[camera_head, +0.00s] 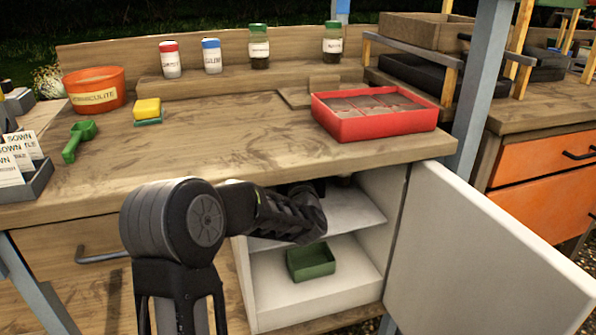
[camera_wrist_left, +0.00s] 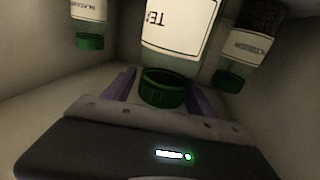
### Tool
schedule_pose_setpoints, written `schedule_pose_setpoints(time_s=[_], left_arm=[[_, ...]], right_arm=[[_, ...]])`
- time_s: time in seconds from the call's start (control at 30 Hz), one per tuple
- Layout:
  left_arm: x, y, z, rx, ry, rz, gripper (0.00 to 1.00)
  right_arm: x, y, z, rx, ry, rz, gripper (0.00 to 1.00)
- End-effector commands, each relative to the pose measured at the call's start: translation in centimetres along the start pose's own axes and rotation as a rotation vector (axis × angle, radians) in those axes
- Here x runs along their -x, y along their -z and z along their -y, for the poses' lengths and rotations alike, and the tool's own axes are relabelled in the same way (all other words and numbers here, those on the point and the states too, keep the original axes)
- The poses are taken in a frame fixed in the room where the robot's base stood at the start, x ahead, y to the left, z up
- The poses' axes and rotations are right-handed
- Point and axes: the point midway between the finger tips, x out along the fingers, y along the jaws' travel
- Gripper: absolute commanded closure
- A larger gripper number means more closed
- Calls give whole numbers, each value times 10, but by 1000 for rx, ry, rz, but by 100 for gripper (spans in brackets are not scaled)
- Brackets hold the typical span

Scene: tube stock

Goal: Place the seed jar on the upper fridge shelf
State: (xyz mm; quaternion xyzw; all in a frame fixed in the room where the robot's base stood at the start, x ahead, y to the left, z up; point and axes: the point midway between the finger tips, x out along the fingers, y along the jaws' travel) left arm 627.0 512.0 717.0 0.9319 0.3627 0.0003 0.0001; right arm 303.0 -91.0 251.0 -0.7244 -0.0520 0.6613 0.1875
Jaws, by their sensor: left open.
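The fridge stands open under the bench, and its white upper shelf (camera_head: 352,215) shows in the head view. My left arm reaches into the fridge at that shelf; its fingertips are hidden in the head view. In the left wrist view, which is upside down, my left gripper (camera_wrist_left: 163,92) is open, with a purple finger on each side of a jar's green lid (camera_wrist_left: 163,90). This jar has a white label (camera_wrist_left: 180,32) starting "TE". Whether the fingers touch it, and what it rests on, I cannot tell. My right gripper is not in view.
Two more green-lidded jars (camera_wrist_left: 90,15) (camera_wrist_left: 245,40) flank it in the fridge. A green bin (camera_head: 311,262) sits on the fridge floor. The white door (camera_head: 480,250) stands open to the right. The benchtop above holds a red tray (camera_head: 380,122) and further jars (camera_head: 259,45).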

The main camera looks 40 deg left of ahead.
Motion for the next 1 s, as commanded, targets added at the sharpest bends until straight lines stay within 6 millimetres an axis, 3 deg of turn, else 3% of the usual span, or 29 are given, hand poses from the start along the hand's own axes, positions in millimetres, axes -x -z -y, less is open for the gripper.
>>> schedule_pose_setpoints(time_s=[0.17, 0.63, 0.8, 1.0], left_arm=[[15, 3, 0, 0, -1, 1, 34], [104, 3, -1, 0, -1, 0, 34], [119, 2, 0, 0, 1, -1, 34], [120, 2, 0, 0, 1, 0, 34]], right_arm=[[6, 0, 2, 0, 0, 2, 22], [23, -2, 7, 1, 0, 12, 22], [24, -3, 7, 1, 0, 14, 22], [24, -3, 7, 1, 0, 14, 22]])
